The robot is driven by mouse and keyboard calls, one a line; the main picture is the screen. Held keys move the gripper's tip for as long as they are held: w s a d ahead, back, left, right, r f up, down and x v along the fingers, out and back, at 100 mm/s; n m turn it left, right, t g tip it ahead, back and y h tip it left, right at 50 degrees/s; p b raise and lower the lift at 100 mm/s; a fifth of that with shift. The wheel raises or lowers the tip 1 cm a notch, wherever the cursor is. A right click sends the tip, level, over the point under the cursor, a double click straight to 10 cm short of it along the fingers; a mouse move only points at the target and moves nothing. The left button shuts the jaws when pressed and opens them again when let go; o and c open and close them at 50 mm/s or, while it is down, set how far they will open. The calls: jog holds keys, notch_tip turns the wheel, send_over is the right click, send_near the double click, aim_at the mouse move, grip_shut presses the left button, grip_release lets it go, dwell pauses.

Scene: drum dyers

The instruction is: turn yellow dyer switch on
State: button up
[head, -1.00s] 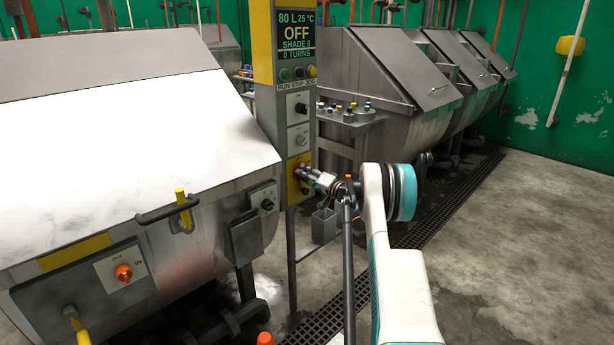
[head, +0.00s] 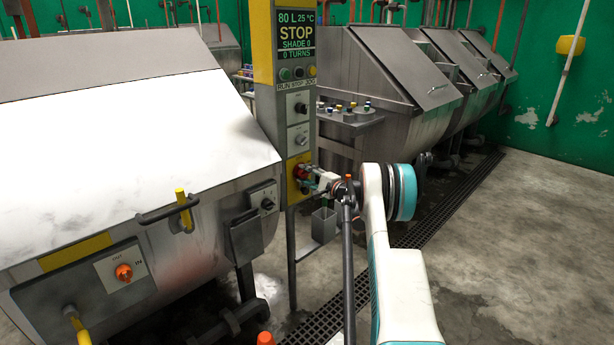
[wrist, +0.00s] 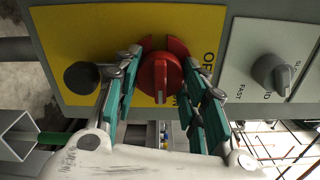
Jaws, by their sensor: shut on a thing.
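The yellow dyer's control column (head: 283,110) stands at the end of the large steel drum machine in the head view. Its display (head: 295,30) reads STOP, 80 L 25 °C, SHADE 0, 0 TURNS. Low on the column is a yellow plate (head: 292,191) with a red rotary switch. In the wrist view the red switch (wrist: 160,76) sits on the yellow plate (wrist: 105,45), beside a black round knob (wrist: 81,78). My gripper (wrist: 163,80) is shut on the red switch, one finger on each side. In the head view my gripper (head: 318,182) reaches the column from the right.
A grey knob (wrist: 270,72) marked FAST is right of the yellow plate. A steel drum (head: 120,120) fills the left side. Other steel machines (head: 385,85) stand behind. A floor grate (head: 400,250) and open concrete floor (head: 520,240) lie to the right.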

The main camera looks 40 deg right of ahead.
jog(key=shift+m, duration=0.4)
jog(key=o, duration=1.1)
jog(key=shift+w, duration=0.1)
jog(key=shift+c, duration=0.2)
jog(key=s, duration=1.2)
jog(key=shift+d, duration=0.45)
